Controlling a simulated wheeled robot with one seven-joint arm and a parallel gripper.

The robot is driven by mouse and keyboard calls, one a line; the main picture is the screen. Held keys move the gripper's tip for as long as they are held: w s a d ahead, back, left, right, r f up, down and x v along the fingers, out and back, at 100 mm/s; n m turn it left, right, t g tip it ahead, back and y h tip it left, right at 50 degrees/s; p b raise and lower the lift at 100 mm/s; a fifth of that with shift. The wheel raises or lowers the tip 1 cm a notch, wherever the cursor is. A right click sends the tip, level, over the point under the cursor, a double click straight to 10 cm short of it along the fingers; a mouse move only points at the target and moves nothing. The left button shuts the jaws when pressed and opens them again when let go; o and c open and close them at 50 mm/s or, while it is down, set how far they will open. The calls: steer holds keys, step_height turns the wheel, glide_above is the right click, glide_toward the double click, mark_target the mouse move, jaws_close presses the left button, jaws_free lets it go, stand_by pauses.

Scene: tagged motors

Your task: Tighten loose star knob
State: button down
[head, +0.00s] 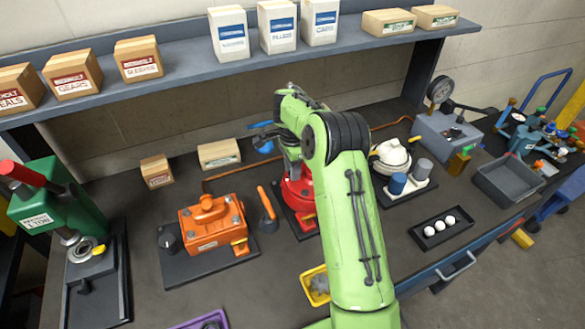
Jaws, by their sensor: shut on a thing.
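My green arm reaches over the bench to a red motor unit (297,192), which stands on a dark base plate behind the arm. My gripper (290,152) is small in this view and mostly hidden by my own arm. It is shut at the top of the red unit, on what seems to be its star knob. The knob itself is hidden, so its fit and angle cannot be told. An orange motor unit (210,228) with an orange top knob stands to the left. A white motor unit (392,157) stands to the right.
A green press (55,205) stands at the left. A gauge box (447,130), a grey bin (508,178) and a dark tray (443,228) with white balls are at the right. A yellow tray (315,285) sits near the arm. A shelf (190,62) with boxes runs above.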

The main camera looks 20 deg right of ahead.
steer(key=c, duration=1.2)
jaws_free()
steer(key=shift+w+r, duration=0.2)
steer(key=shift+r, duration=0.05)
steer(key=shift+o, duration=0.4)
steer(key=shift+s, duration=0.15)
steer(key=shift+f, duration=0.1)
step_height(320, 180, up, 16)
steer(key=p, duration=0.3)
steer(key=shift+f, duration=0.1)
